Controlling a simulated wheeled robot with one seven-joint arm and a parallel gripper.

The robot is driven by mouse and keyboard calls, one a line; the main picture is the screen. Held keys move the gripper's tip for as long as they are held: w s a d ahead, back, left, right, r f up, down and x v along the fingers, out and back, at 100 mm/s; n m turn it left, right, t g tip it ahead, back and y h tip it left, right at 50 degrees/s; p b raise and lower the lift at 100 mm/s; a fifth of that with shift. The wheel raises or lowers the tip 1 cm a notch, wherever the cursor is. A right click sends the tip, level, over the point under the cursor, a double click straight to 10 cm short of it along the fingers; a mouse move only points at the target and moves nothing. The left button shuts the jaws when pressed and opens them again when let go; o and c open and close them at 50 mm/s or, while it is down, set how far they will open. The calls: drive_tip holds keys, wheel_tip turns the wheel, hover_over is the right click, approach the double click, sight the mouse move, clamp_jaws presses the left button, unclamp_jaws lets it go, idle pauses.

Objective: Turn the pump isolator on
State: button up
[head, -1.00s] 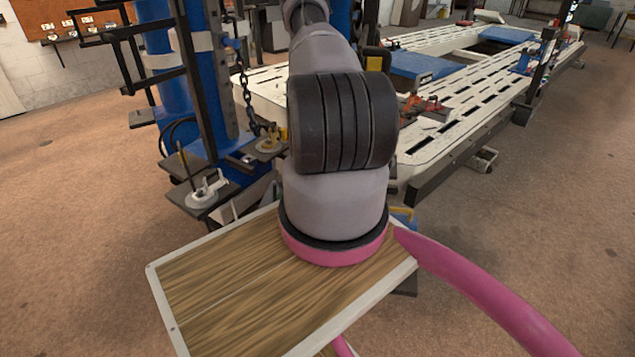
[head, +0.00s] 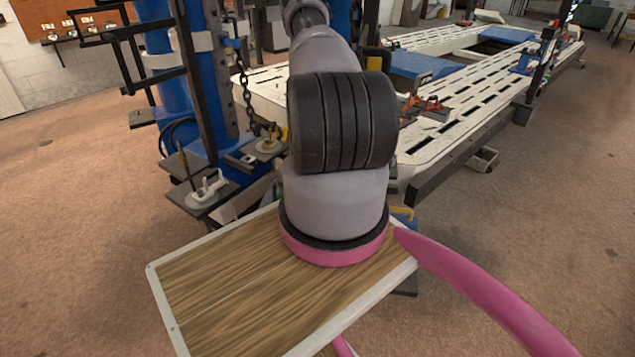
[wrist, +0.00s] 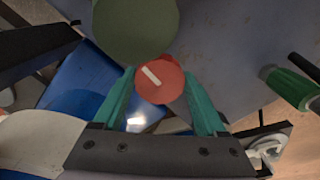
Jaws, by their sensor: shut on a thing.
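The pump isolator appears to be the round red knob (wrist: 160,82) in the wrist view. A white bar on its face lies slanted, from upper left to lower right. My gripper (wrist: 160,77) is shut on the red knob, with one teal finger on its left side and one on its right. A larger dark green disc (wrist: 135,25) sits just beyond the knob, close to it. In the head view my own arm hides the gripper and the knob.
A green cylinder (wrist: 292,88) stands at the right in the wrist view. In the head view are a blue post (head: 165,70), a hanging chain (head: 247,95) and a long white slotted frame bench (head: 460,95). Open floor (head: 540,215) lies at the right.

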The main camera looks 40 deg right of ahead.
drive_tip(key=m, duration=0.4)
drive_tip(key=shift+m, duration=0.4)
drive_tip(key=m, duration=0.4)
drive_tip(key=shift+w+a, duration=0.1)
drive_tip(key=m, duration=0.5)
drive_tip(key=shift+w, duration=0.1)
drive_tip(key=shift+m, duration=1.8)
drive_tip(key=shift+w, duration=0.1)
drive_tip(key=o, duration=1.3)
drive_tip(key=shift+r, duration=0.1)
wheel_tip(320, 180, up, 11)
drive_tip(key=shift+f, duration=0.15)
